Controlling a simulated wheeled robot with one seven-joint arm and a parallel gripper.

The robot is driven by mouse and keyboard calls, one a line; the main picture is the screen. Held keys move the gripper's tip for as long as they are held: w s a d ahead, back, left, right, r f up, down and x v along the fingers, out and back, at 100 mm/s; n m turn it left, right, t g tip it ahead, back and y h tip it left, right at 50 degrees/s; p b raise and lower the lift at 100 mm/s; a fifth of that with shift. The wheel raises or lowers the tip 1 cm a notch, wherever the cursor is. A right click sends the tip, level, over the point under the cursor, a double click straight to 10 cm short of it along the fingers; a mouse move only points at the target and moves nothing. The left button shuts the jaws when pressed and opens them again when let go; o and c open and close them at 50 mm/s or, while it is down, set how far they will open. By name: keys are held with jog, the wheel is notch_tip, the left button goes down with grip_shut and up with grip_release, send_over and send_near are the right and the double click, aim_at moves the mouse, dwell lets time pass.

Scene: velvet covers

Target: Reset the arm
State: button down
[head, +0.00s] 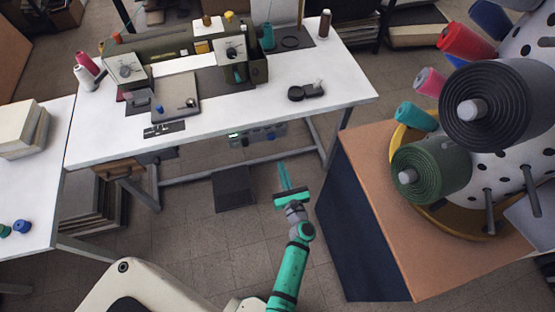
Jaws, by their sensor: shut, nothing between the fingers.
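My teal arm reaches up from the bottom of the head view. My gripper (284,175) is at its end, with two thin teal fingers close together. It is shut and holds nothing. It hangs in front of the white work table, over the grey tiled floor, apart from the table and the cabinet to the right.
The white work table (320,68) carries a sewing machine (186,58) and thread cones. A cabinet (376,215) with a wooden top stands close on the right, under a pegged rack of large rolls (500,105). A dark pedal (233,188) lies on the floor. Another white table (35,190) is left.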

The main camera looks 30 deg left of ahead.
jog(key=shift+s+d, duration=0.35)
jog(key=shift+d, duration=0.05)
dwell(0.4)
jog(key=s+d+r+m+t+h, duration=0.2)
jog(key=s+d+r+m+h, duration=0.1)
jog(key=s+d+m, duration=0.55)
jog(key=s+d+r+m+t+h, duration=0.2)
jog(key=s+d+r+m+h, duration=0.3)
jog(key=s+m, duration=0.65)
jog(key=s+d+r+m+h, duration=0.1)
jog(key=s+d+r+m, duration=0.2)
jog(key=m, duration=0.5)
jog(key=s+d+r+m+g+h, duration=0.1)
jog(key=s+d+r+m+h, duration=0.1)
jog(key=m, duration=0.6)
jog(key=s+d+r+m+h, duration=0.1)
jog(key=s+d+r+m, duration=0.3)
jog(key=m, duration=0.5)
jog(key=s+r, duration=0.2)
jog(key=s, duration=0.1)
jog(key=shift+s+d+r+h, duration=0.2)
jog(key=shift+s+d+h, duration=0.1)
jog(key=shift+h, duration=0.1)
jog(key=shift+w+a, duration=0.1)
jog(key=shift+w, duration=0.05)
